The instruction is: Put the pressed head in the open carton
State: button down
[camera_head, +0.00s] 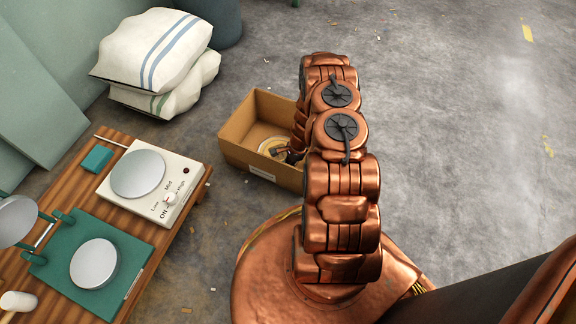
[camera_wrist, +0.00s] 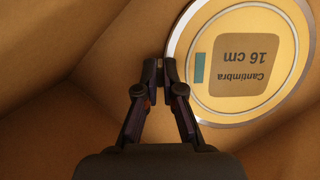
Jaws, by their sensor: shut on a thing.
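The pressed head (camera_wrist: 285,99) is a cream disc with a metal rim and a printed "Cantimbra 16 cm" label, upside down in the wrist view. It is inside the open carton (camera_head: 236,151), and part of it (camera_head: 268,144) shows there in the head view. My gripper (camera_wrist: 161,66) is down in the carton, its fingertips closed on the head's left rim in the wrist view. In the head view my arm covers the carton's right side, and my gripper (camera_head: 291,155) is partly hidden. Whether the head touches the carton's floor is unclear.
A wooden bench (camera_head: 180,228) at left holds a white hot plate (camera_head: 171,178), a green press (camera_head: 128,244) with silver plates, a teal block (camera_head: 97,159) and a white cylinder (camera_head: 18,301). Stacked sacks (camera_head: 140,50) lie behind. The floor at right is clear.

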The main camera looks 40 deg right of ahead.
jog(key=c, duration=1.2)
grip_release()
jog(key=shift+r, duration=0.1)
jog(key=shift+v, duration=5.85)
jog(key=shift+s+d, duration=0.1)
